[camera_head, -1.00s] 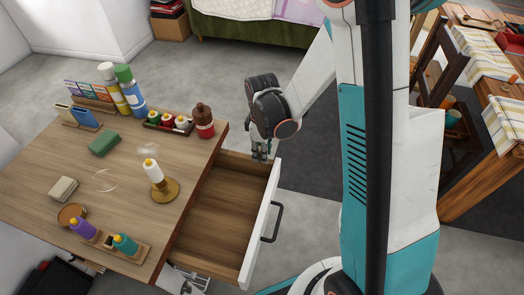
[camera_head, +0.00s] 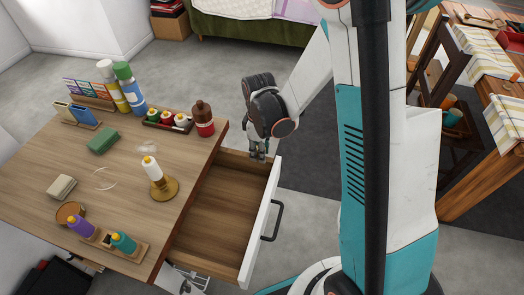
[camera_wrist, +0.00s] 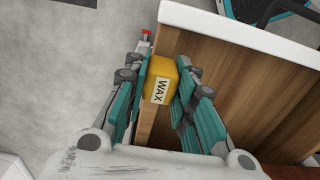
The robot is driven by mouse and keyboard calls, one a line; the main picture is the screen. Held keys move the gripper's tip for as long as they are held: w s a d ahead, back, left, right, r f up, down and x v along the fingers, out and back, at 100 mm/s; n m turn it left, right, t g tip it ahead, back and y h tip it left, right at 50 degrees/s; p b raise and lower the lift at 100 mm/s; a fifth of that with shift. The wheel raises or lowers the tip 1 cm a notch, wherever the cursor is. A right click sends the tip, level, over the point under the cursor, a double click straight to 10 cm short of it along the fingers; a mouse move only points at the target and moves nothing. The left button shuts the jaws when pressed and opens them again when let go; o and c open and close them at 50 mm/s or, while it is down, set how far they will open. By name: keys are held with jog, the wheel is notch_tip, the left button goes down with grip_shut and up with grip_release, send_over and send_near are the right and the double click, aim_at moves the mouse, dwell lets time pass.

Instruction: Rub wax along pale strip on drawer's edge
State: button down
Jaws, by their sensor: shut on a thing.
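My gripper (camera_head: 258,153) is over the far side of the open drawer (camera_head: 215,215), near its white front panel. In the wrist view my gripper (camera_wrist: 162,68) is shut on a yellow block of wax (camera_wrist: 161,80) labelled WAX. The drawer's pale side edge (camera_wrist: 147,122) runs under the wax, and the block hides part of it. I cannot tell whether the wax touches the edge. The white front panel (camera_wrist: 240,33) lies just beyond the wax. The wax is too small to make out in the head view.
The wooden desk (camera_head: 130,185) holds a candle-like bottle on a brass stand (camera_head: 160,180), a brown bottle (camera_head: 203,118), a green block (camera_head: 103,140) and several other bottles. The drawer looks empty. Open floor (camera_head: 308,182) lies to the right of the drawer.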

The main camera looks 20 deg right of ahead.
aim_at(247, 154)
jog(key=shift+w+a+b, duration=0.15)
jog(key=shift+w+a, duration=1.05)
jog(key=shift+a, duration=0.45)
jog(key=shift+w+a+b, duration=0.15)
jog(key=shift+w+a, duration=1.05)
jog(key=shift+a, duration=0.4)
jog(key=shift+w+a+b, duration=0.15)
jog(key=shift+w+a, duration=1.05)
jog(key=shift+a, duration=0.45)
jog(key=shift+s+d+f, duration=0.25)
jog(key=shift+s+d, duration=0.4)
jog(key=shift+d, duration=0.05)
jog(key=shift+s+d+r+b, duration=0.1)
jog(key=shift+s+d, duration=0.45)
jog(key=shift+d, duration=0.25)
jog(key=shift+s+d+r+b, duration=0.15)
jog(key=shift+s+d, duration=0.4)
jog(key=shift+d, duration=0.3)
jog(key=shift+s+d+f+b, duration=0.1)
jog(key=shift+s+d, duration=0.45)
jog(key=shift+d, duration=0.25)
jog(key=shift+s+d, duration=0.8)
jog(key=shift+d, duration=0.25)
jog(key=shift+s+d, duration=0.8)
jog(key=shift+d, duration=0.2)
jog(key=shift+f, duration=0.2)
